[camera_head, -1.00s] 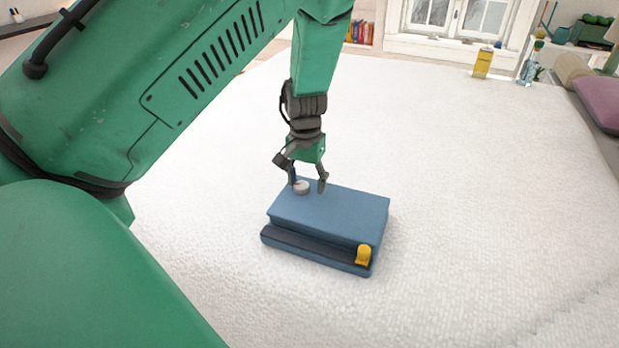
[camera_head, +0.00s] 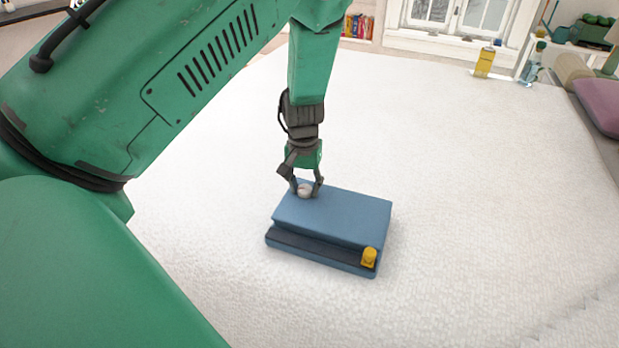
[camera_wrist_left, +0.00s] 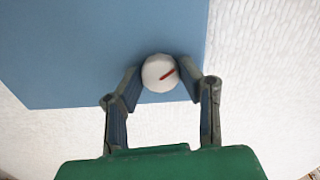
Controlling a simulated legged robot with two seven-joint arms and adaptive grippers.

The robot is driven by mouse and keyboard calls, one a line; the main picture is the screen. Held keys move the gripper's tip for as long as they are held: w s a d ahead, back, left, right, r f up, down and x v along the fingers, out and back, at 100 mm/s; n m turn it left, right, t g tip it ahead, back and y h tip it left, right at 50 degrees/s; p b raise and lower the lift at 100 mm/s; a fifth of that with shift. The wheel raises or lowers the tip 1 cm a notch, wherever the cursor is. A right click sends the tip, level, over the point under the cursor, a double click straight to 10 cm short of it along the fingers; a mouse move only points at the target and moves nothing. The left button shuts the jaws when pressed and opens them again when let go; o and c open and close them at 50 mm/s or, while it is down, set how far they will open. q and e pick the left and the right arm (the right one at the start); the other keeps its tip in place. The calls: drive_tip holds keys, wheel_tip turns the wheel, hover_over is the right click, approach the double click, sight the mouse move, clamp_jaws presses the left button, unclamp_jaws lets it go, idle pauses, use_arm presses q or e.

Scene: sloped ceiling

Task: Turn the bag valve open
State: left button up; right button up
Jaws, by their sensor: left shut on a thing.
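The blue bag (camera_head: 340,215) lies flat on a white textured surface, with a dark strip along its near side and a yellow clip at its near right corner. The round white valve (camera_head: 305,190) sits near the bag's far left corner. The fingers hide part of the valve's sides in the head view. My right gripper is not in view.
The white surface (camera_head: 480,200) around the bag is clear. A yellow container (camera_head: 484,62) and a clear bottle (camera_head: 531,64) stand far off at the upper right. A purple cushion (camera_head: 598,105) lies at the right edge.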

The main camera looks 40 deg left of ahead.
sight(306, 189)
use_arm(q)
drive_tip(key=shift+a+n+p, duration=0.2)
drive_tip(key=shift+n+p, duration=0.25)
drive_tip(key=shift+n, duration=0.15)
drive_tip(key=shift+d, duration=0.25)
drive_tip(key=shift+d+r, duration=0.2)
drive_tip(key=shift+d, duration=0.5)
drive_tip(key=o, duration=1.2)
drive_tip(key=shift+d+r, duration=0.1)
drive_tip(key=shift+d, duration=0.15)
drive_tip(key=shift+c, duration=0.2)
drive_tip(key=shift+a+f, duration=0.2)
drive_tip(key=shift+a, duration=0.7)
wheel_tip(306, 189, up, 12)
drive_tip(key=shift+f, duration=0.15)
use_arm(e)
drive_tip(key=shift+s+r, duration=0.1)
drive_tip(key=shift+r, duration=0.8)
